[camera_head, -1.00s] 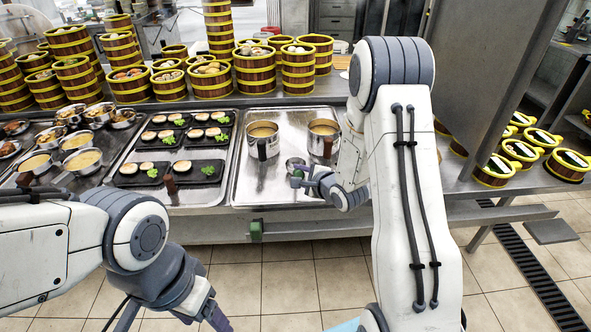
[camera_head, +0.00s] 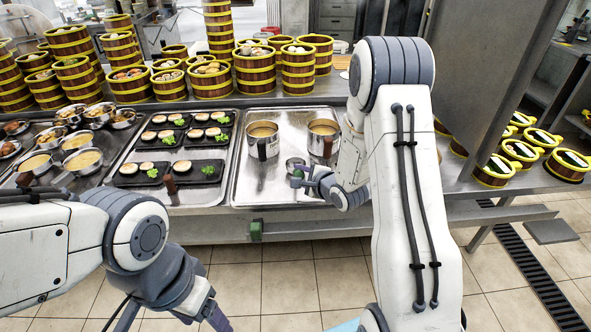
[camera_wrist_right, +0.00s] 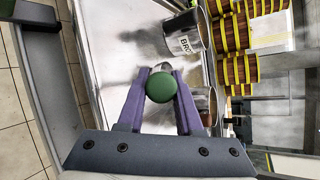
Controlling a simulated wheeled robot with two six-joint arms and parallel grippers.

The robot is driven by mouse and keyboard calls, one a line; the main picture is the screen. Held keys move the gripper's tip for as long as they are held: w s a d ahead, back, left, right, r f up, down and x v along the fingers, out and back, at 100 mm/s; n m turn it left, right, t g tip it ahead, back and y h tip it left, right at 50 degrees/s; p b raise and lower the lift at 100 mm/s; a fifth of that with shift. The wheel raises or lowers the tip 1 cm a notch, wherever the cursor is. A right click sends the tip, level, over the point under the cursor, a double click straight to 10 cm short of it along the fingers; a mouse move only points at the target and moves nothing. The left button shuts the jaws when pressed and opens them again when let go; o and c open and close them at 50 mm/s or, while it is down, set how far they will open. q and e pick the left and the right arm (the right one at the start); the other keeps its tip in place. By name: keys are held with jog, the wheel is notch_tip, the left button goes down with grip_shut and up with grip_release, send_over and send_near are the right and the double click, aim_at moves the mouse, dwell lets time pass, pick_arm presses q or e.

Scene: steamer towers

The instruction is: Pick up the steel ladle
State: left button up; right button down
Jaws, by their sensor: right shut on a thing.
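My right gripper (camera_head: 303,180) is at the ladle. In the right wrist view, its purple fingers are shut on the ladle, whose round green end (camera_wrist_right: 161,87) shows between them. Whether the ladle touches the tray, I cannot tell. My left gripper (camera_head: 214,317) is low at the bottom edge of the head view, away from the counter, and its jaws are too unclear to judge.
Two metal pots of brown liquid, one at left (camera_head: 263,139) and one at right (camera_head: 323,138), stand close behind the ladle on the steel tray (camera_head: 241,185). A tray of black plates (camera_head: 187,195) lies left. Bamboo steamers (camera_head: 257,71) line the back.

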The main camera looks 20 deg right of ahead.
jog(key=shift+r, duration=0.1)
jog(key=shift+r, duration=0.55)
notch_tip(320, 180, up, 3)
jog(key=shift+f, duration=0.2)
jog(key=s+d+r+p, duration=0.2)
jog(key=s+d+r, duration=0.4)
jog(key=d, duration=0.4)
jog(key=shift+s+r, duration=0.2)
jog(key=shift+r, duration=0.4)
jog(key=c, duration=1.4)
grip_release()
jog(key=shift+a, duration=0.1)
grip_shut()
